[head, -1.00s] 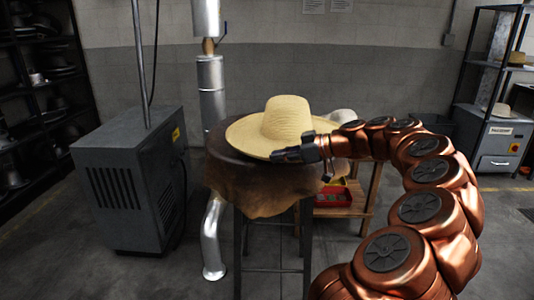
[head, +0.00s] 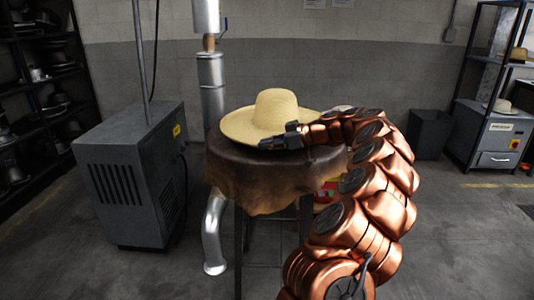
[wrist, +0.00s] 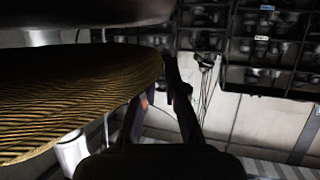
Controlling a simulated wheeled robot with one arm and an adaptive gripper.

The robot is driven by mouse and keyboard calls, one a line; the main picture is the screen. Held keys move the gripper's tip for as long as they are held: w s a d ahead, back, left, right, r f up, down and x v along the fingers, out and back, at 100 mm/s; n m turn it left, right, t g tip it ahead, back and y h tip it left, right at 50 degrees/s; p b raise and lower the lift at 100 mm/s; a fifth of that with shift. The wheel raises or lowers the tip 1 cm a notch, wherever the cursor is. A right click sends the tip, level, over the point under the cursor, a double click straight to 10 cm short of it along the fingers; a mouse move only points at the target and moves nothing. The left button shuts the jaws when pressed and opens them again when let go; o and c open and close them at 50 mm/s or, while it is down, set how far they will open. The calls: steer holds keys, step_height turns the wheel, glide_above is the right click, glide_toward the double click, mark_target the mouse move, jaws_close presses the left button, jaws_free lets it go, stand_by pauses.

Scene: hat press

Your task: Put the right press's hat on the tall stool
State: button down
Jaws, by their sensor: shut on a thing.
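A wide-brimmed straw hat (head: 277,108) is over the tall stool (head: 240,180), whose top is draped with brown leather. My gripper (head: 268,143) is shut on the near right edge of the brim. The hat's crown points up and the brim looks about level. In the wrist view the brim (wrist: 70,100) fills the left side and reaches the fingers of my gripper (wrist: 160,95). A gap shows there between the brim and a dark rounded shape. The head view does not make clear whether the brim touches the stool top. The right press is not identifiable.
A grey machine cabinet (head: 115,180) stands left of the stool, with a silver pipe (head: 212,90) close behind. A low wooden table with a red box (head: 327,190) is partly hidden behind my arm.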

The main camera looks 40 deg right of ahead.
mark_target(274, 151)
steer(key=shift+w, duration=0.2)
steer(key=shift+f, duration=1.9)
steer(key=c, duration=1.2)
jaws_free()
steer(key=shift+p, duration=0.3)
steer(key=b+v, duration=0.1)
steer(key=v, duration=1.1)
